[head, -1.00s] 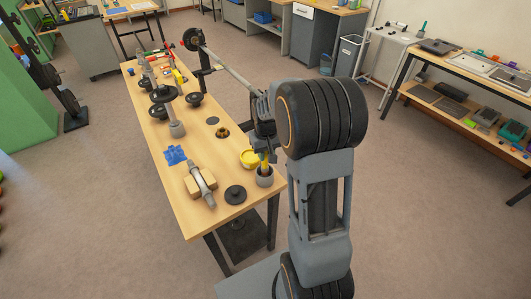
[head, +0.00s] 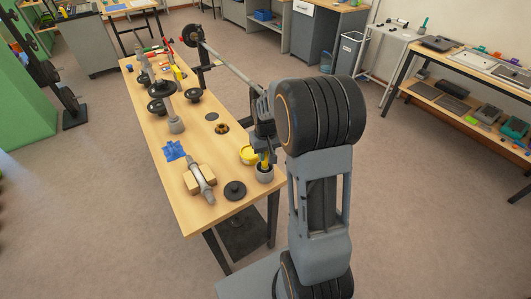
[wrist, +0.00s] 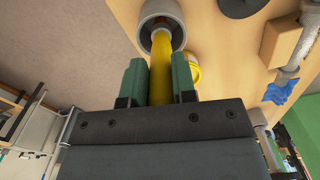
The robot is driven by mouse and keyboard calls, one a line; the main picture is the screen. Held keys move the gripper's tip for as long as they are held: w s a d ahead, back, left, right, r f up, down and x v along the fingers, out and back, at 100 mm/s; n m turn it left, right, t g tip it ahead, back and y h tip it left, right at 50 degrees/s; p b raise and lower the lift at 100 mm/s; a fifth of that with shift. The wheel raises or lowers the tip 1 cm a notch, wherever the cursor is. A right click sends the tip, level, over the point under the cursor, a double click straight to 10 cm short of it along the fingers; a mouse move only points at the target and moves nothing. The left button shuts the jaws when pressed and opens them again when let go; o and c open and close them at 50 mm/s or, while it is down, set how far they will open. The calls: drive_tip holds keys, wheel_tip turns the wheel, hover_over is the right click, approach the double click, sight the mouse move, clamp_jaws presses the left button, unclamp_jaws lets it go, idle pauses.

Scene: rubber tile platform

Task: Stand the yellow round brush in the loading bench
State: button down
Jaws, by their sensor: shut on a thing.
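The yellow round brush (wrist: 161,65) is between the green fingers of my gripper (wrist: 158,72), which is shut on it. In the wrist view its far end reaches into the mouth of a grey round cup (wrist: 147,12). In the head view the brush (head: 265,159) shows as a short yellow piece below my gripper (head: 264,148), over and partly inside the grey cup (head: 265,175). How deep it sits is hidden. The cup stands near the front right corner of the wooden loading bench (head: 215,154).
Close to the cup are a yellow tub (head: 249,155), a black disc (head: 235,190) and a grey shaft on wooden blocks (head: 200,184). A blue cloth (head: 174,151) and black knobs lie farther off. A long bar (head: 228,67) runs above the bench's right side.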

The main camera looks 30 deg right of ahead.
drive_tip(key=shift+f+b, duration=0.5)
drive_tip(key=shift+f, duration=0.3)
drive_tip(key=c, duration=0.8)
unclamp_jaws()
drive_tip(key=shift+c, duration=0.2)
wheel_tip(320, 180, up, 14)
drive_tip(key=shift+f, duration=0.1)
drive_tip(key=shift+w+f, duration=0.1)
drive_tip(key=shift+f, duration=0.2)
drive_tip(key=s+a+t, duration=0.2)
drive_tip(key=s+a, duration=0.3)
drive_tip(key=s, duration=0.2)
drive_tip(key=s+a+f+n+t, duration=0.1)
drive_tip(key=s+a, duration=0.3)
drive_tip(key=s, duration=0.4)
drive_tip(key=shift+a+t, duration=0.35)
drive_tip(key=shift+t, duration=0.05)
